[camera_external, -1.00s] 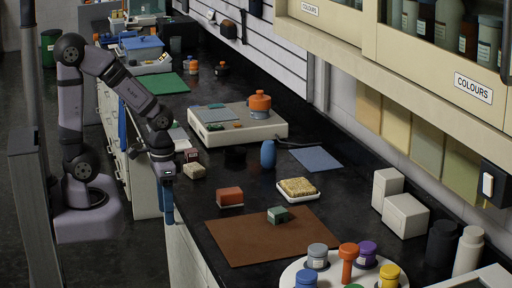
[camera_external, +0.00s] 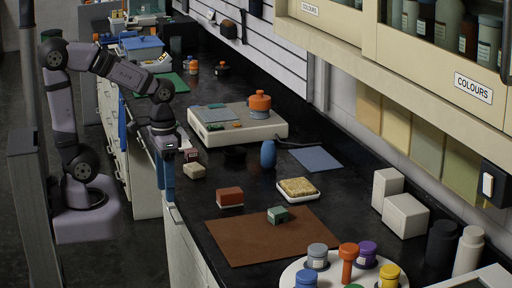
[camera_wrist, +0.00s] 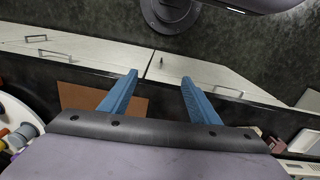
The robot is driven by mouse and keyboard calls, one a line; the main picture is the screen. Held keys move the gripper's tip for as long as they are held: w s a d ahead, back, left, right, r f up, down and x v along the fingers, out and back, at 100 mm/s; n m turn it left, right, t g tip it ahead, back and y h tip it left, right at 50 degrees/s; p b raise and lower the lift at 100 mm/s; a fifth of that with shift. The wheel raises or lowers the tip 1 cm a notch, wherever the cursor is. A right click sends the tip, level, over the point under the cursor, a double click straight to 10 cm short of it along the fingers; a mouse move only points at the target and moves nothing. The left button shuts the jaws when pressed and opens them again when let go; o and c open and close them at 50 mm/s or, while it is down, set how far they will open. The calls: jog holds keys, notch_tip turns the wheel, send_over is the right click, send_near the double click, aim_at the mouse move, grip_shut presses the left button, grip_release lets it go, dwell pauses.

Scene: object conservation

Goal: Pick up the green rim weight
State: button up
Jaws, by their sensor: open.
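A small dark green block (camera_external: 278,215), which looks like the green rim weight, sits on the brown mat (camera_external: 240,245) near its back edge. My gripper (camera_external: 169,200) hangs with its blue fingers down at the bench's left edge, left of the mat and well apart from the block. In the wrist view, my gripper (camera_wrist: 159,76) is open, with nothing between its fingers. That view shows drawer fronts, floor and part of the brown mat (camera_wrist: 85,97), but I cannot make out the green block there.
A red block (camera_external: 229,196), a beige block (camera_external: 194,171) and a white dish of yellowish material (camera_external: 312,194) stand near the mat. A blue bottle (camera_external: 268,154) stands behind. A round white tray (camera_external: 287,279) holds several coloured jars. The mat is mostly bare.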

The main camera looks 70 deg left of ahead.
jog(key=w+d+n+g+h+b, duration=0.1)
jog(key=w+d+n+h, duration=0.2)
jog(key=w+n, duration=0.35)
jog(key=n+t+h+b, duration=0.3)
jog(key=n+h+b, duration=0.1)
jog(key=n+h, duration=0.75)
send_near(278, 210)
notch_tip(278, 210, up, 6)
jog(key=d+n+y, duration=0.1)
jog(key=d+y, duration=0.1)
jog(key=shift+h, duration=0.25)
notch_tip(278, 210, down, 4)
jog(key=shift+f+p, duration=0.2)
jog(key=shift+p, duration=0.1)
jog(key=shift+f, duration=0.35)
jog(key=shift+p+x, duration=0.6)
jog(key=shift+x, duration=0.95)
jog(key=shift+t, duration=0.3)
jog(key=shift+p+x, duration=0.75)
jog(key=shift+x, duration=1.35)
jog(key=shift+f, duration=0.1)
jog(key=shift+c, duration=0.3)
